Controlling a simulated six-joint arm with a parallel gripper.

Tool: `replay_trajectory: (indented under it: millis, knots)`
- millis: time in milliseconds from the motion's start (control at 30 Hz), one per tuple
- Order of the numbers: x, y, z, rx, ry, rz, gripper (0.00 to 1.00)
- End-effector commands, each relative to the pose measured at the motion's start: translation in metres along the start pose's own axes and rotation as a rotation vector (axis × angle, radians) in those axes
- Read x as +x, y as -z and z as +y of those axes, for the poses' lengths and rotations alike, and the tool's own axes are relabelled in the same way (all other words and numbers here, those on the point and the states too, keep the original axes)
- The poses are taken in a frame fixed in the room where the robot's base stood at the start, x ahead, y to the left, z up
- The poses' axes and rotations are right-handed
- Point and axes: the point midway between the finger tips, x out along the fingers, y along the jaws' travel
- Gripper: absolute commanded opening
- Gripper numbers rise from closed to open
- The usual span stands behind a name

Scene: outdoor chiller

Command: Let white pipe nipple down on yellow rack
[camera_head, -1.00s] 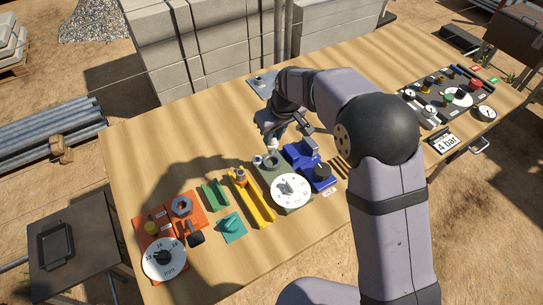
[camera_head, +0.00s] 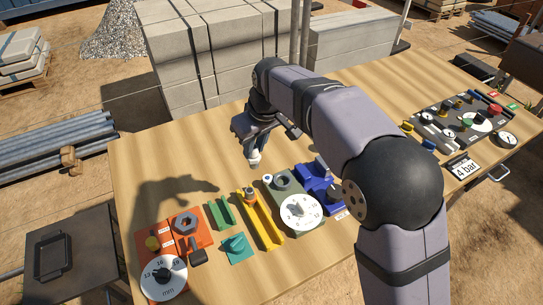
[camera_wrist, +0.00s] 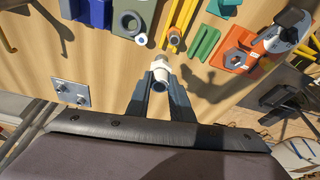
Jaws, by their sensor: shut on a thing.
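The white pipe nipple (camera_head: 254,158) is held between the fingers of my gripper (camera_head: 251,148), above the wooden table. In the wrist view the nipple (camera_wrist: 160,72) sits between the two dark fingertips, its open end facing the camera. The yellow rack (camera_head: 268,232) is a long narrow holder on the table, in front of my gripper in the head view. It also shows at the top of the wrist view (camera_wrist: 184,18), beyond the nipple. A fitting with an orange band (camera_head: 250,195) sits on the rack's far end. The nipple is apart from the rack.
Right of the rack are an olive block with a white dial (camera_head: 301,211) and a blue fixture (camera_head: 318,184). Left are a green channel (camera_head: 220,213), a teal piece (camera_head: 236,247) and an orange fixture (camera_head: 187,224). A metal plate (camera_wrist: 70,92) lies on the table. Bare wood lies behind the rack.

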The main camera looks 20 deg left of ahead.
Motion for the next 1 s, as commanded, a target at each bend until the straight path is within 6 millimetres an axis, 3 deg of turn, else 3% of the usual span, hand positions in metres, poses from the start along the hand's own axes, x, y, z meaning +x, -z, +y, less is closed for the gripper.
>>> replay_trajectory:
  millis: [200,367,600,667,1000]
  knots:
    - [-0.009,-0.041,-0.039,-0.057,0.018,-0.002,0.00]
    - [-0.005,-0.078,-0.046,-0.031,0.010,-0.004,0.00]
    - [0.018,-0.125,-0.048,0.041,-0.012,-0.004,0.00]
    - [0.022,-0.132,-0.048,0.072,-0.022,-0.003,0.00]
    - [0.022,-0.128,-0.046,0.156,-0.048,-0.001,0.00]
